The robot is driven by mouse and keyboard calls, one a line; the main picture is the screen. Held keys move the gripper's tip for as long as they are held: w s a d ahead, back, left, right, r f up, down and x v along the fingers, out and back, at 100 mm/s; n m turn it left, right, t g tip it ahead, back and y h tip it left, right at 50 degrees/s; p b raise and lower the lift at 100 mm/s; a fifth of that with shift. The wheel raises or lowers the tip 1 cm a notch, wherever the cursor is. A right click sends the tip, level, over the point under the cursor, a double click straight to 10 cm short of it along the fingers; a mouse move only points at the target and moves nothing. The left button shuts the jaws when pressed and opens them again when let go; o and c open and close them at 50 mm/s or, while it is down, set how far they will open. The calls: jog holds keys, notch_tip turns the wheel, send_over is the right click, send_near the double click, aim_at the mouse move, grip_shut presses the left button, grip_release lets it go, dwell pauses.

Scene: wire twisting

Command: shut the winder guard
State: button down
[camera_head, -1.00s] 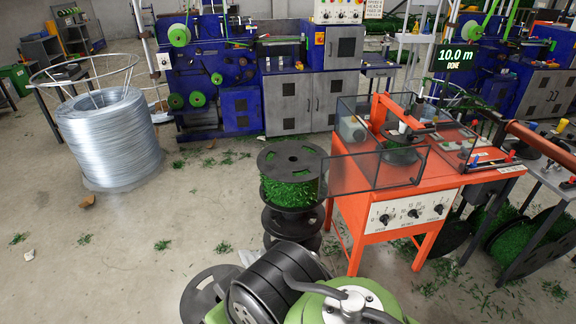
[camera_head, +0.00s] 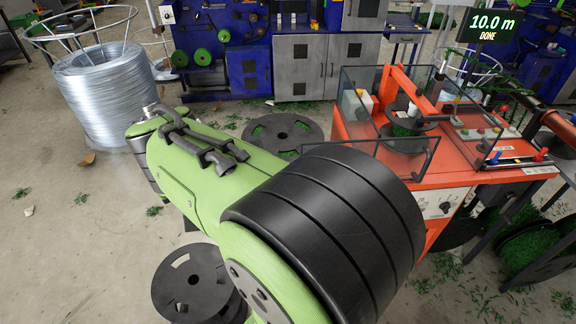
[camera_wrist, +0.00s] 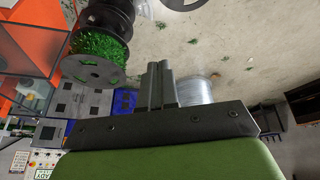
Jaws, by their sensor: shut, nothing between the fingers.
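The winder (camera_head: 470,165) is an orange table with a green-wound reel (camera_head: 404,128) inside clear, dark-edged guard walls (camera_head: 362,80). A clear guard panel (camera_head: 385,153) stands swung out past the table's front left edge, so the guard is open. My arm hides the panel's lower part in the head view. My gripper (camera_wrist: 160,84) is shut and empty in the wrist view, its fingers together and touching nothing. The orange winder (camera_wrist: 30,40) lies at the left of the wrist view, apart from the fingers.
A reel stack (camera_head: 283,133) stands left of the winder, partly behind my arm; another black reel (camera_head: 195,285) is at the front. A wire coil (camera_head: 105,95) stands at the back left. Floor at the left is mostly clear. A display (camera_head: 487,25) reads 10.0 m DONE.

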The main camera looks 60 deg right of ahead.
jog(key=d+f+m+g+h+b, duration=0.1)
jog(key=d+f+m+g+h, duration=0.15)
jog(key=d+f, duration=0.75)
jog(key=d+f+m+g+h+b, duration=0.1)
jog(key=d+f+m+g+b, duration=0.2)
jog(key=d, duration=1.2)
jog(key=s+d+f+m+b, duration=0.1)
jog(key=s+d+f, duration=0.4)
jog(key=d+f, duration=0.3)
jog(key=shift+s+g, duration=0.35)
jog(key=shift+s, duration=0.15)
jog(key=s+d, duration=0.5)
jog(key=s, duration=0.4)
jog(key=s+d+b, duration=0.1)
jog(key=s+d, duration=0.5)
jog(key=s, duration=0.3)
jog(key=shift+s+d, duration=0.15)
jog(key=shift+s, duration=0.15)
